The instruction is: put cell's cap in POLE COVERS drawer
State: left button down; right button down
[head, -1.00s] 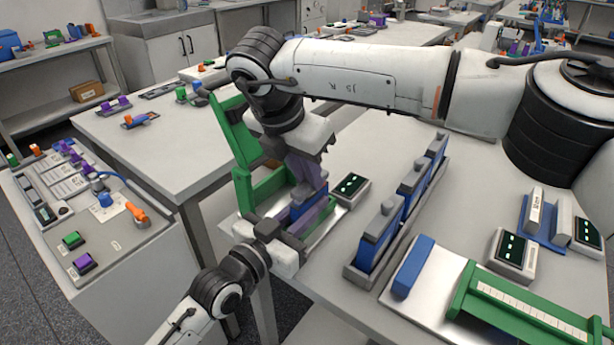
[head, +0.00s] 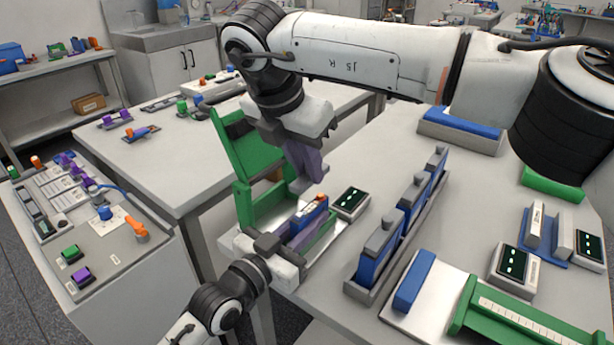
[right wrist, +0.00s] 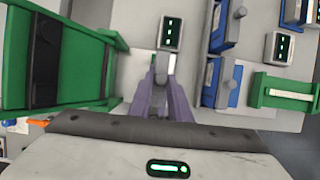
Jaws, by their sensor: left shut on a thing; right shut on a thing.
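The blue cell (head: 311,217) stands in the green fixture, with an orange terminal (head: 321,199) and a pale one bare on top. My left gripper (head: 297,236) is shut on the cell, its purple fingers on the cell's sides. My right gripper (head: 309,165) is above the cell, apart from it, its purple fingers shut on the small grey cap (head: 303,185). The cap also shows between the fingertips in the right wrist view (right wrist: 161,69). I cannot make out a drawer labelled POLE COVERS.
A green fixture with a raised lid (head: 245,150) stands just left of my right gripper. A small meter (head: 351,202) sits beside the cell. Several capped blue cells stand in a grey rack (head: 360,291) to the right. Another bench (head: 130,245) is at left.

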pick_arm(q)
jog(key=c, duration=1.6)
grip_release()
jog(key=shift+o, duration=0.2)
